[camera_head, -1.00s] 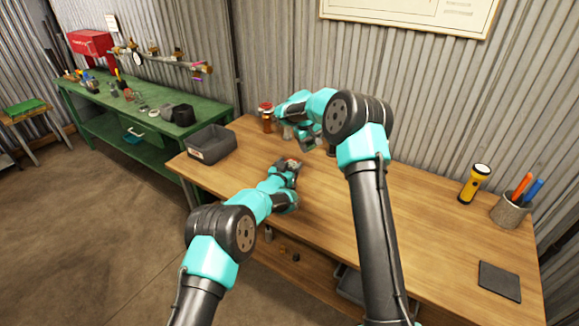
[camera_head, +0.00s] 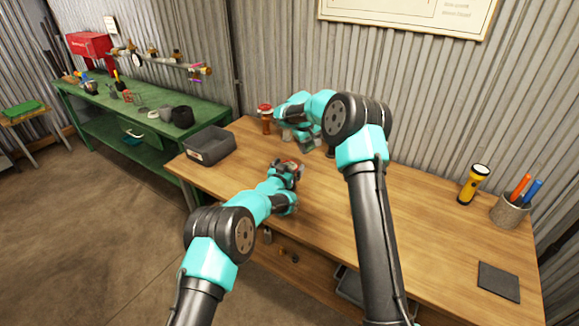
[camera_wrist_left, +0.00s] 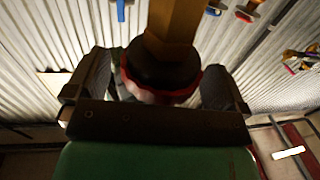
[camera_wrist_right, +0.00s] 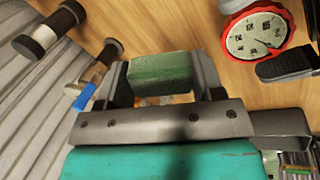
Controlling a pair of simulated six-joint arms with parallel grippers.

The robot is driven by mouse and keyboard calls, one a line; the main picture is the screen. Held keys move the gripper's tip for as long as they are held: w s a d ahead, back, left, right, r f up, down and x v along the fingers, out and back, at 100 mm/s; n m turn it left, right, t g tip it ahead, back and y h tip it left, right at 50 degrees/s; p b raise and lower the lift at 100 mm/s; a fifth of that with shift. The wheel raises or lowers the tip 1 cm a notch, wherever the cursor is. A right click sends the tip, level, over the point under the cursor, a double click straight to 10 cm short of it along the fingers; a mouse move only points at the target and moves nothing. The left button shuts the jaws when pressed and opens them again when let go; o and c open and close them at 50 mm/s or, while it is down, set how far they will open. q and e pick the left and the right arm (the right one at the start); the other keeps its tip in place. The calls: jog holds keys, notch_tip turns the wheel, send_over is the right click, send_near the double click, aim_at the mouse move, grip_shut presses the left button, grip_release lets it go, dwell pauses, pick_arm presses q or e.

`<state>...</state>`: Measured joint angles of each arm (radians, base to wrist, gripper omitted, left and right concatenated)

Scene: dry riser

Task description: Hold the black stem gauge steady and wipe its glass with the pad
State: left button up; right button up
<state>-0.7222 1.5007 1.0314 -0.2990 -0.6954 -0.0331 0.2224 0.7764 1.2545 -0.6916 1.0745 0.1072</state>
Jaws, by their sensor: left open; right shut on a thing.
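The red-rimmed gauge (camera_wrist_right: 258,38) shows its white dial in the right wrist view. In the head view only a little red (camera_head: 290,163) shows at my left gripper (camera_head: 286,172). In the left wrist view the gauge's dark body and red rim (camera_wrist_left: 160,85), with a brown faceted piece above, lie between the jaws of my left gripper (camera_wrist_left: 155,85). These jaws stand open around the gauge. My right gripper (camera_wrist_right: 160,85) is shut on the green pad (camera_wrist_right: 160,74), beside the dial and apart from it in the picture. The right fingertips are hard to make out in the head view.
A red-capped brown bottle (camera_head: 265,118) stands near the wall, left of my right wrist. A grey bin (camera_head: 209,146) sits at the table's left end. A yellow torch (camera_head: 472,184), a pen pot (camera_head: 510,208) and a dark mat (camera_head: 498,281) are right. The middle right is clear.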

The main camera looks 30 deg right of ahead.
pick_arm(q)
jog(key=v, duration=1.2)
dwell(0.4)
dwell(0.3)
